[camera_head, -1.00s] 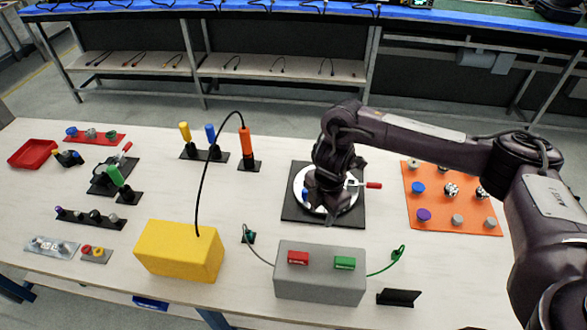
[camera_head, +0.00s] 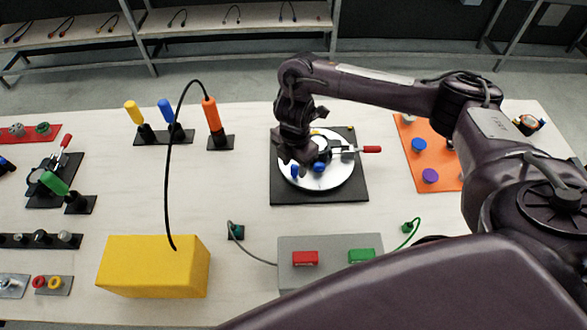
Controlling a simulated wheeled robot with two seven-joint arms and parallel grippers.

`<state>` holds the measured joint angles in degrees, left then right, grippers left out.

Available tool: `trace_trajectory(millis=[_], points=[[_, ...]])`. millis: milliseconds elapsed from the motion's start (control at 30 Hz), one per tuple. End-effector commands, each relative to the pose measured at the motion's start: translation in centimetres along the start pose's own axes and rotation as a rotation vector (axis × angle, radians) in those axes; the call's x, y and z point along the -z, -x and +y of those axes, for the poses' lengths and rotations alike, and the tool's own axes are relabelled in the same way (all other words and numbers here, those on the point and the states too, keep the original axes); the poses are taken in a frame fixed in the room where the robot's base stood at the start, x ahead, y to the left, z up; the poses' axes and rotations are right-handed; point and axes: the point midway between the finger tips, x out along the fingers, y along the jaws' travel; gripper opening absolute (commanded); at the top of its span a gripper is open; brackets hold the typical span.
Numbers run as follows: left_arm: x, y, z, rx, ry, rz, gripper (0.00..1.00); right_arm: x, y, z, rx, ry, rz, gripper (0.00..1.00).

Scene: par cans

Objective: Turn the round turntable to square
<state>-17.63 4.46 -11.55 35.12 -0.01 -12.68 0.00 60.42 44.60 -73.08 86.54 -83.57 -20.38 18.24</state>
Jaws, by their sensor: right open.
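The turntable is a round white disc (camera_head: 335,177) on a black square base (camera_head: 352,195). Small blue knobs stand on the disc, one toward its left (camera_head: 295,171) and one near its middle (camera_head: 319,167). A toggle clamp with a red handle (camera_head: 371,149) sits at its right edge. My right gripper (camera_head: 292,158) is open, pointing down over the left part of the disc beside the left blue knob. Whether the fingers touch that knob I cannot tell. My wrist hides part of the disc's far left edge. My left gripper is out of view.
A grey box (camera_head: 330,244) with red and green switches and a yellow box (camera_head: 153,265) stand in front. Yellow, blue and orange-handled tools (camera_head: 212,115) stand left of the turntable. An orange board with knobs (camera_head: 441,179) lies right, partly behind my arm.

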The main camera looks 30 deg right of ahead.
Motion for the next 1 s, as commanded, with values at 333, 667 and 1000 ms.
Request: trace_trajectory(millis=[333, 667, 1000], points=[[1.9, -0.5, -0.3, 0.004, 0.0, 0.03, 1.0, 0.0, -2.2, 0.0, -0.001, 0.001, 0.001, 0.42], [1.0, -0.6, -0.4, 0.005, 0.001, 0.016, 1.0, 0.0, -2.1, 0.0, -0.001, 0.001, 0.0, 0.19], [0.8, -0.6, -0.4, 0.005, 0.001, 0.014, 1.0, 0.0, -2.1, 0.1, -0.001, 0.001, 0.0, 0.0]])
